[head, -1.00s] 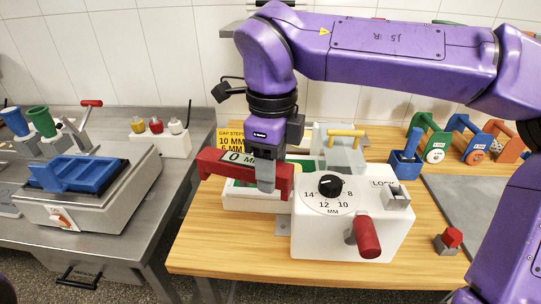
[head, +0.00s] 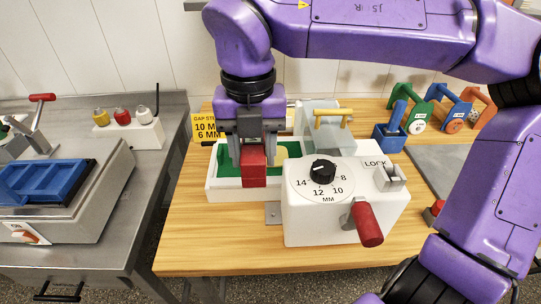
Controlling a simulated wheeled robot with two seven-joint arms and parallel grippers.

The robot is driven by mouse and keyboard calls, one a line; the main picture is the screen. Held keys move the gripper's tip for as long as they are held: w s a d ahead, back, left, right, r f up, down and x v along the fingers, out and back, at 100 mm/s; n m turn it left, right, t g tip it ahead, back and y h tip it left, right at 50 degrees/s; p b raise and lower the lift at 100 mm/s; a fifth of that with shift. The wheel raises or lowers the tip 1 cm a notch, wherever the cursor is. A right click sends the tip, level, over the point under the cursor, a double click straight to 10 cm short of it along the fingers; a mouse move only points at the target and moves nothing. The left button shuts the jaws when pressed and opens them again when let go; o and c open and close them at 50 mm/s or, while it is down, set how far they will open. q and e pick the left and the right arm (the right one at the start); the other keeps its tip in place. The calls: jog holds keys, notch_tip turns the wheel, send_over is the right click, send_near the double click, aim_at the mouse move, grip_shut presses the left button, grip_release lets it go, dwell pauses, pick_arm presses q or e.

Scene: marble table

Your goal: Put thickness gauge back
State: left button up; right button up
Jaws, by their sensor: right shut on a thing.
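The red thickness gauge (head: 253,172) is held in my right gripper (head: 252,150), which is shut on it and points down. The gauge now shows mostly end-on, so its 0 MM label is hidden. It is over the white tray with green inside (head: 222,190); I cannot tell whether it touches the tray. My left gripper is not in view.
Right of the tray is a white box with a black dial (head: 320,170), a red handle (head: 366,225) and a lock switch (head: 388,177). Green, blue and orange gauges (head: 420,115) stand behind right. A yellow sign (head: 207,127) is behind. The wooden front (head: 230,255) is clear.

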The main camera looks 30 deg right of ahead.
jog(key=w+d+f+p, duration=0.1)
jog(key=w+d+f, duration=0.1)
jog(key=d, duration=0.1)
jog(key=w+d+f+p, duration=0.1)
jog(key=w+d+f, duration=0.1)
jog(key=w+f, duration=0.1)
jog(key=w+d+f+p, duration=0.1)
jog(key=w+d+f, duration=0.1)
jog(key=d, duration=0.1)
jog(key=shift+w+d+f, duration=0.45)
jog(key=shift+f, duration=0.15)
jog(key=f, duration=0.1)
jog(key=f+p, duration=0.2)
jog(key=shift+w+d+f, duration=0.4)
jog(key=shift+f, duration=0.1)
jog(key=shift+f, duration=0.15)
jog(key=o, duration=1.2)
jog(key=shift+s, duration=0.1)
